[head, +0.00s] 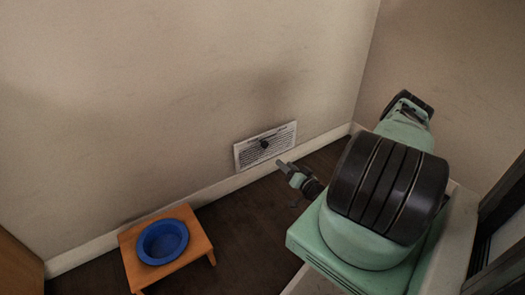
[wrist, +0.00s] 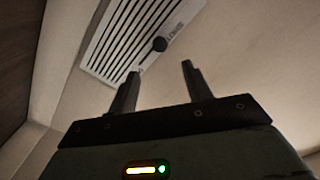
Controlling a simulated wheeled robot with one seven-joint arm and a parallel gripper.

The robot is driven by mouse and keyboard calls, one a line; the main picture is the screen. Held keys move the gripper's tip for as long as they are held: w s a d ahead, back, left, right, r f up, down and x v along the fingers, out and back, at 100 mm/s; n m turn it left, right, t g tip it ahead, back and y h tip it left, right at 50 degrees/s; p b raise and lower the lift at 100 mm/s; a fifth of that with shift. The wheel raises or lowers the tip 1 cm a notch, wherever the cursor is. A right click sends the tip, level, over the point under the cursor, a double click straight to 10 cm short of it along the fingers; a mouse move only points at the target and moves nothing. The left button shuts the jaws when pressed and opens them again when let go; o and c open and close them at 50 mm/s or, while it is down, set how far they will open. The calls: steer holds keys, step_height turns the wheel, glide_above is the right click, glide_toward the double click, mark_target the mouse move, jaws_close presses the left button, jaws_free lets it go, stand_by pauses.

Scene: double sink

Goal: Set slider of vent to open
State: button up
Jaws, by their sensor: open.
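The vent (head: 254,153) is a white louvred panel low on the wall, just above the baseboard. A dark round slider knob (head: 264,143) sits near the middle of its upper part. In the wrist view the vent (wrist: 118,40) is at the top, with the knob (wrist: 159,44) at its right side, beyond the fingertips. My gripper (head: 283,166) is in front of the wall, to the right of and a little below the vent in the head view. In the wrist view my gripper (wrist: 160,70) has its two fingers apart, with nothing between them, clear of the knob.
A small orange stool (head: 192,223) with a blue bowl (head: 162,241) stands on the dark floor at lower left. A white baseboard (head: 222,186) runs along the wall. The wall corner is at the right, and dark floor is bare between stool and arm.

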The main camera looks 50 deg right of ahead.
mark_target(266, 148)
steer(key=b+x, duration=0.5)
steer(key=x, duration=0.9)
steer(key=shift+f+b, duration=0.1)
steer(key=shift+b, duration=0.25)
steer(key=shift+w, duration=0.35)
steer(key=shift+c, duration=0.2)
